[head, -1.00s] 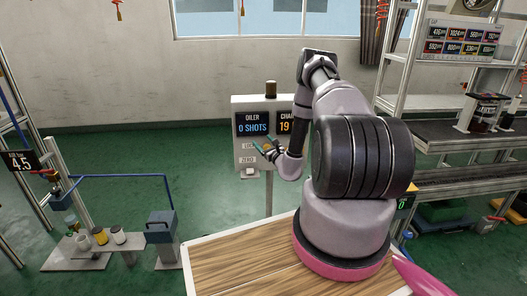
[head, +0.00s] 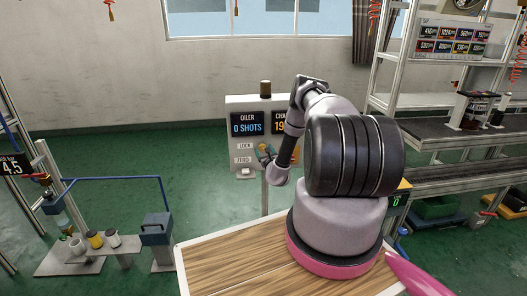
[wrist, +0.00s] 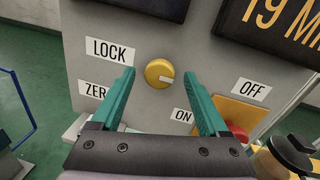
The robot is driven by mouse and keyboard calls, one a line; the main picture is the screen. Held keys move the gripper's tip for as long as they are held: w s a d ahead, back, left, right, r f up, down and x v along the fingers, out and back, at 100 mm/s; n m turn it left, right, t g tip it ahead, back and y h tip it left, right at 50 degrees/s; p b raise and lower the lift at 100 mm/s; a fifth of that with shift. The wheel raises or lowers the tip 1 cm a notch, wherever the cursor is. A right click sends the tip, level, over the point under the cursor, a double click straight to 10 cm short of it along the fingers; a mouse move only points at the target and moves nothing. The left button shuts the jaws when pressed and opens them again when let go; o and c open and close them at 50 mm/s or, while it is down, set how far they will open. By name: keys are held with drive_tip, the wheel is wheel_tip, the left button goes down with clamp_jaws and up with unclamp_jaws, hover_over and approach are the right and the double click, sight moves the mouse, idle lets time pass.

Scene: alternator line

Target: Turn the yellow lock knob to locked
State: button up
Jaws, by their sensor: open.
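The yellow lock knob (wrist: 159,73) is a round knob on the grey panel (wrist: 205,55), right of the LOCK label (wrist: 110,50). Its white mark points to the right in the wrist view, slightly downward. My gripper (wrist: 160,84) is open, its two teal fingers pointing at the panel. The knob shows in the gap between the fingertips; I see no finger touching it. In the head view my gripper (head: 265,153) is in front of the oiler panel (head: 242,103), and the knob is hard to make out there.
A red button (wrist: 238,132) on a yellow plate sits right of the knob, near the OFF label (wrist: 251,90) and ON label (wrist: 183,115). Dark displays (head: 247,123) are above. A wooden table (head: 225,265) is in front, shelving (head: 455,140) to the right.

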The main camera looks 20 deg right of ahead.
drive_tip(key=shift+w, duration=0.35)
clamp_jaws()
